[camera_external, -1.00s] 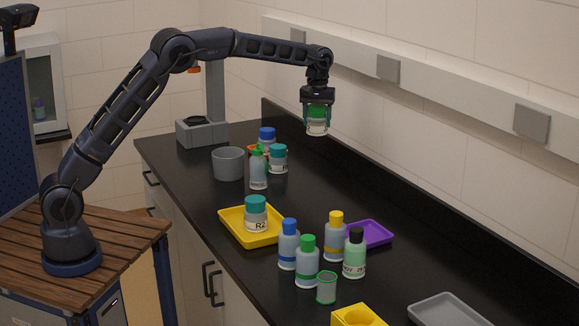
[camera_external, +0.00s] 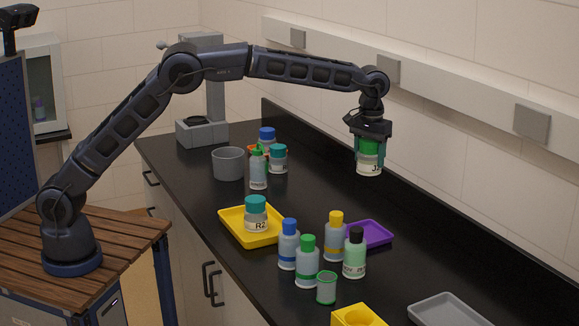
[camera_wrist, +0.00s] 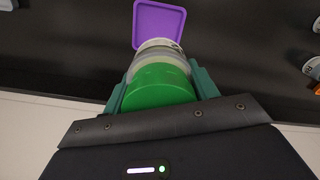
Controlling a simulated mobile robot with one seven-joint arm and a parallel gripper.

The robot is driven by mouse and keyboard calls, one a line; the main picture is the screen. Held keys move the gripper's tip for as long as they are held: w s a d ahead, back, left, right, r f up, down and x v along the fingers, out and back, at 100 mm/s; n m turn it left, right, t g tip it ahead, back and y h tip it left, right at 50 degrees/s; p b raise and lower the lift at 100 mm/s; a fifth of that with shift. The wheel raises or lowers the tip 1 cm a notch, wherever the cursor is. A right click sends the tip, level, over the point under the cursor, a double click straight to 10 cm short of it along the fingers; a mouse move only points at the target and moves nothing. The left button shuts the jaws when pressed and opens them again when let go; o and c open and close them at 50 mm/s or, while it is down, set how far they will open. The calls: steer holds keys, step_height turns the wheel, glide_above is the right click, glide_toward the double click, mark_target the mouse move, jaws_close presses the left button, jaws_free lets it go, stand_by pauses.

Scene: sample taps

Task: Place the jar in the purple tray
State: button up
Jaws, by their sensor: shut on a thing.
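A jar with a green lid and a white label (camera_external: 369,167) hangs upright in my gripper (camera_external: 370,148), well above the black counter. My gripper is shut on the green lid. In the wrist view the jar's green lid (camera_wrist: 160,87) sits between the two teal fingers. The purple tray (camera_external: 368,234) lies on the counter below the jar and looks empty where visible. A yellow-capped bottle and a black-capped bottle hide part of its near side. In the wrist view the purple tray (camera_wrist: 160,20) shows beyond the jar, which covers its lower edge.
Near the tray stand a yellow-capped bottle (camera_external: 335,240), a black-capped bottle (camera_external: 354,256), blue-capped (camera_external: 289,246) and green-capped (camera_external: 307,265) bottles. A yellow tray (camera_external: 234,228) holds a teal-lidded jar (camera_external: 256,213). A grey tray (camera_external: 446,309) lies front right. The wall rail (camera_external: 450,90) runs behind.

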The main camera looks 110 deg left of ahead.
steer(key=shift+w+d+f, duration=0.15)
steer(key=shift+d+f, duration=0.05)
steer(key=shift+d, duration=0.15)
step_height(320, 180, down, 20)
steer(key=shift+r, duration=0.2)
steer(key=shift+f, duration=0.1)
steer(key=o, duration=1.1)
step_height(320, 180, up, 12)
steer(key=shift+d+r, duration=0.1)
steer(key=shift+r, duration=0.1)
